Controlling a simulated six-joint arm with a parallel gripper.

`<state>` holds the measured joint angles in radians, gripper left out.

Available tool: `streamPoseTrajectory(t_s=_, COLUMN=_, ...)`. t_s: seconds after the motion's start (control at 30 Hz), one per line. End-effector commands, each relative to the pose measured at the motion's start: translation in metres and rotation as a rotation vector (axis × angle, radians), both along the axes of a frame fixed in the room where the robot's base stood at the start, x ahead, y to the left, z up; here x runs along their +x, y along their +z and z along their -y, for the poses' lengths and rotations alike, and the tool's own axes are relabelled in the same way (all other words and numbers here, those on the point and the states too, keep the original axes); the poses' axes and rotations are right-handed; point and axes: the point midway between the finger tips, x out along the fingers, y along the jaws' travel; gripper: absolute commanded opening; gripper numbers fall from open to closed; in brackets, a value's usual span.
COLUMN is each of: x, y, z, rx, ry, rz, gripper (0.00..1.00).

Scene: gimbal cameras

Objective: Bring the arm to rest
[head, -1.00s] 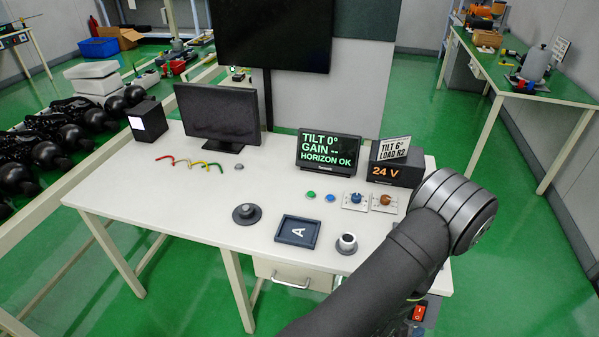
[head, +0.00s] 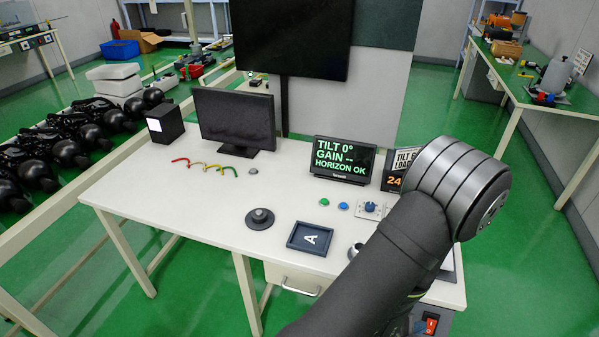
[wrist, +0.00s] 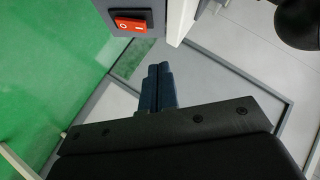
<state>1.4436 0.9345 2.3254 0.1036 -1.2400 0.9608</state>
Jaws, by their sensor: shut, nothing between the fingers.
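My gripper (wrist: 160,68) shows in the wrist view. Its two dark blue fingers are together, with nothing between them. They point toward a grey surface with a raised-looking edge, below a box with a red rocker switch (wrist: 134,21). I cannot tell how far the fingertips are from that surface. In the head view my dark arm crosses the right side of the white table (head: 200,205), and my gripper is hidden there. The display (head: 343,158) on the table reads TILT 0°, GAIN -- and HORIZON OK.
A black monitor (head: 236,118), a dark round knob (head: 260,218) and a tray marked A (head: 311,238) stand on the table. Green and blue buttons and a blue dial (head: 371,205) are close to my arm. The table's left front is clear.

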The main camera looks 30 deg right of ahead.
Motion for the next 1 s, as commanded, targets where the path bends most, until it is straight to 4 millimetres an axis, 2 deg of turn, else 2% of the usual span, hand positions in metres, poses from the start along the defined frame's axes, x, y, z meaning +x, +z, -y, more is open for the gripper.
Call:
streamPoseTrajectory(t_s=0.47, x=0.015, y=0.050, z=0.064, rx=-0.039, ry=0.209, rz=-0.166, gripper=0.00)
streamPoseTrajectory(t_s=1.0, x=0.036, y=0.109, z=0.152, rx=-0.043, ry=0.414, rz=-0.349, gripper=0.00)
